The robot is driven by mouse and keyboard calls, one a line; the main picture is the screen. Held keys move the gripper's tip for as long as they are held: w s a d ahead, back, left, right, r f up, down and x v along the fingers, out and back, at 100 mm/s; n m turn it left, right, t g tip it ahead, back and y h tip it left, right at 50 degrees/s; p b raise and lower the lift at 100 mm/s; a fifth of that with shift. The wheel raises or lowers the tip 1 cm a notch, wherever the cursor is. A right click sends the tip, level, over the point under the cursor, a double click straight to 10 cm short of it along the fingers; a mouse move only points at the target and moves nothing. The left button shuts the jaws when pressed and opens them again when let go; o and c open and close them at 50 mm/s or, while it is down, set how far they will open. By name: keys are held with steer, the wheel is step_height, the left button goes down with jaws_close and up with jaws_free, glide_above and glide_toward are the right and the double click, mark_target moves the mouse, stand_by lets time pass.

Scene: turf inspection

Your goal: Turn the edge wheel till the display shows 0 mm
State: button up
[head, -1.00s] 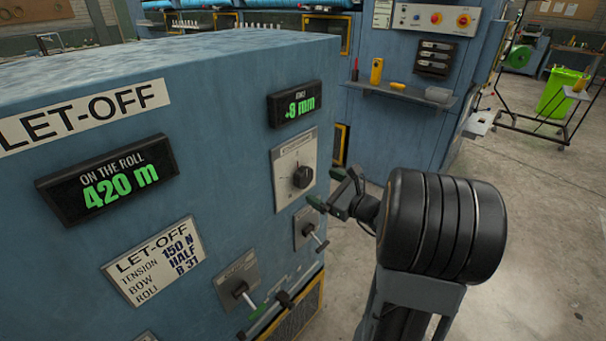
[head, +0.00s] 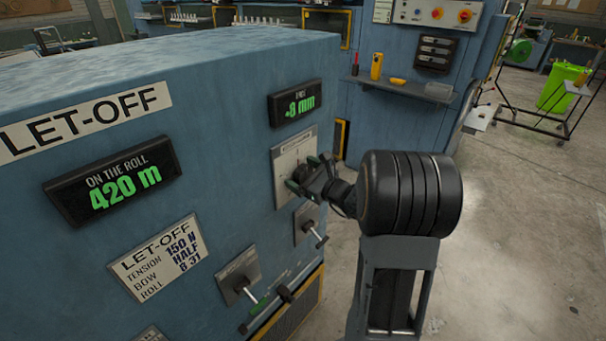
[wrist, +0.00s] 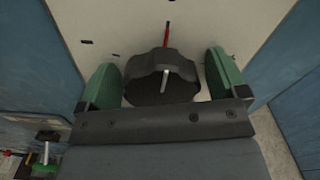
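The edge wheel (wrist: 161,80) is a black lobed knob with a pale mark on a light plate (head: 283,160). A red pointer mark (wrist: 167,35) shows beyond it in the wrist view. My gripper (head: 306,173) is at the knob in the head view and hides most of it. In the wrist view its two green fingers stand on either side of the knob, with a gap visible on each side. The edge display (head: 296,103) is above the plate and reads about -8 mm in green; its first sign and digit are hard to read.
A second display (head: 112,181) reads 420 m. Below the knob are a small lever (head: 318,237) and a lower lever plate (head: 239,277) with handles. A shelf (head: 403,88) with small objects is on the blue machine behind. Open floor lies to the right.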

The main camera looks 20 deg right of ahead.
steer(key=c, duration=0.8)
steer(key=shift+f+b, duration=0.15)
steer(key=shift+b, duration=0.25)
steer(key=n+b, duration=0.1)
steer(key=b, duration=0.2)
steer(key=shift+f+n+b, duration=0.3)
steer(key=shift+n+b, duration=0.1)
steer(key=n+b, duration=0.1)
steer(key=b, duration=0.2)
steer(key=shift+n, duration=0.3)
steer(key=n+b, duration=0.3)
steer(key=b, duration=0.3)
steer(key=shift+a+b, duration=0.1)
steer(key=shift+b, duration=0.2)
steer(key=shift+r+n+b, duration=0.2)
steer(key=shift+n+b, duration=0.4)
steer(key=shift+b, duration=0.25)
steer(key=shift+r, duration=0.1)
